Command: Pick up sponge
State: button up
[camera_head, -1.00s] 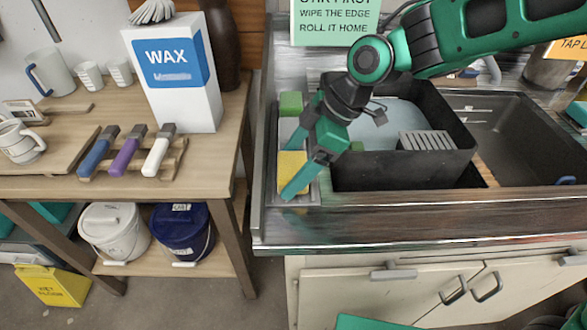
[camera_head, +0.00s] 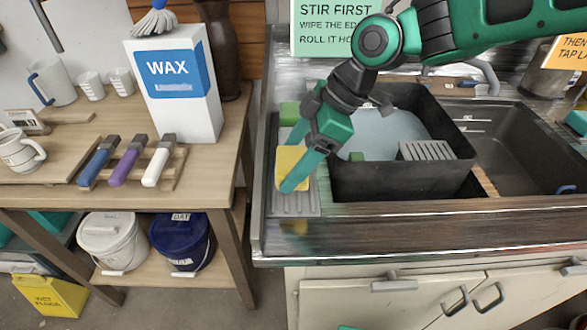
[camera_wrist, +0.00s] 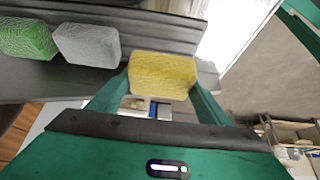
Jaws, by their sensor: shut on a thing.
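The yellow sponge (camera_head: 289,160) is at the left end of the sink counter, over a grey ribbed tray (camera_head: 296,205). My gripper (camera_head: 295,170) is shut on it, with one green finger across its front side and the other mostly hidden behind it. In the wrist view the yellow sponge (camera_wrist: 162,72) sits between the two green fingertips (camera_wrist: 163,85). It seems to be slightly above the tray; its underside is not clearly visible. A green sponge (camera_wrist: 27,40) and a grey-white sponge (camera_wrist: 88,46) lie in a row beside it.
A black basin (camera_head: 400,178) with a grey slotted piece stands close right of my gripper, and the dark sink (camera_head: 520,140) lies beyond it.

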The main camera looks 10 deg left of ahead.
jog(key=s+a+r, duration=0.1)
jog(key=s+r, duration=0.5)
jog(key=s, duration=0.5)
jog(key=shift+s+r, duration=0.2)
jog(key=shift+r, duration=0.1)
